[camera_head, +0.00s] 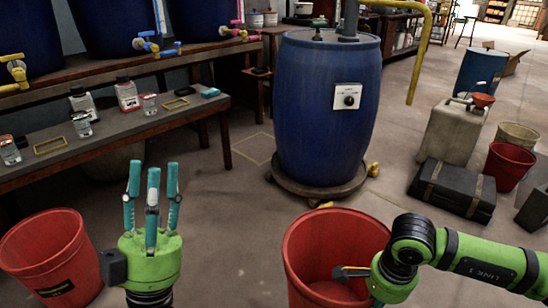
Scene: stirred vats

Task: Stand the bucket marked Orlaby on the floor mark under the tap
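A red bucket (52,252) stands on the floor at the lower left. It has a dark label whose writing I cannot read. A second red bucket (300,268) is at the lower middle, with no label showing. My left gripper (153,172) is open and empty, fingers upward, between the two buckets. My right gripper (352,272) is at the second bucket's right side, with a finger over its inside. Its other fingers are hidden, so I cannot tell whether it grips the rim. A thin yellow outline (252,136) marks the floor left of the blue barrel.
Vats with a yellow tap (18,70), a blue tap (150,44) and a magenta tap (232,32) line the left. A bench (110,143) holds jars. The blue barrel (318,115) stands on a dolly (322,192). A dark case (452,190) and another red bucket (508,166) are right.

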